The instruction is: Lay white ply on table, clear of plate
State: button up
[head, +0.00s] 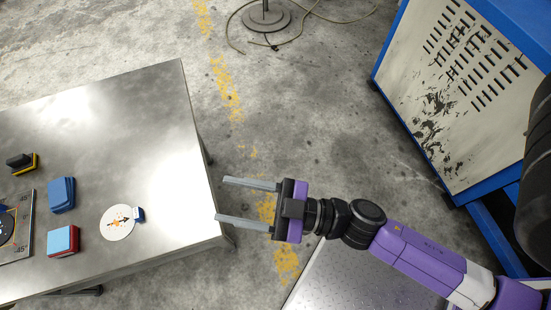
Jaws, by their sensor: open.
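A steel table (120,120) fills the left side of the head view. A round white sheet (114,229) with an orange and dark mark and a small blue tab at its right lies flat on it, near the front right; it looks like the white ply. The plate (27,222), dark with angle markings and a round centre, is cut off by the left picture edge. The white sheet lies clear of it, to its right. My gripper (221,199) is open and empty, its fingers pointing left by the table's right edge, apart from the sheet.
Between plate and sheet stand a blue block (61,195) and a red block with a light blue top (63,242). A black and yellow item (22,162) lies behind. The table's back right is bare. A blue-framed machine (455,90) stands at right.

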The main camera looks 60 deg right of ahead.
jog(key=s+d+m+g+h, duration=0.3)
jog(key=s+d+m+h, duration=0.3)
jog(key=s, duration=0.6)
jog(key=shift+s+d+h, duration=0.3)
jog(key=shift+d+h, duration=0.45)
jog(key=shift+h, duration=0.35)
